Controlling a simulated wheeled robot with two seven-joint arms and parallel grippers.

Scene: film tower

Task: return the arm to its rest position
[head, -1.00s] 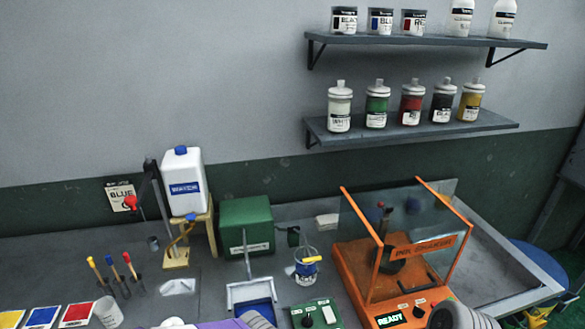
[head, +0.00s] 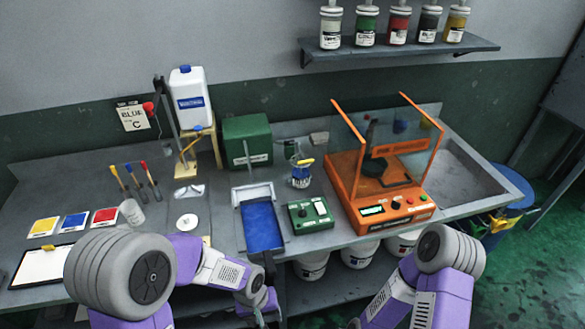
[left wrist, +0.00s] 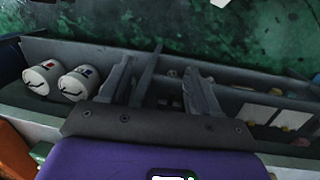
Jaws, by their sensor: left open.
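My left arm comes in from the left in the head view, with its purple and white links bent in front of the table. My left gripper (head: 264,308) is low in front of the table edge, below the blue tray (head: 262,225). In the left wrist view its two grey fingers (left wrist: 160,78) stand apart with nothing between them. Part of my right arm shows at the lower right of the head view. Its gripper is out of the frame.
The table (head: 225,205) holds an orange clear-walled machine (head: 375,205), a green control box (head: 310,214), a cup (head: 301,174) and colour cards (head: 74,220). White buckets (head: 312,265) stand on the shelf below. The green floor (head: 520,270) is clear at right.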

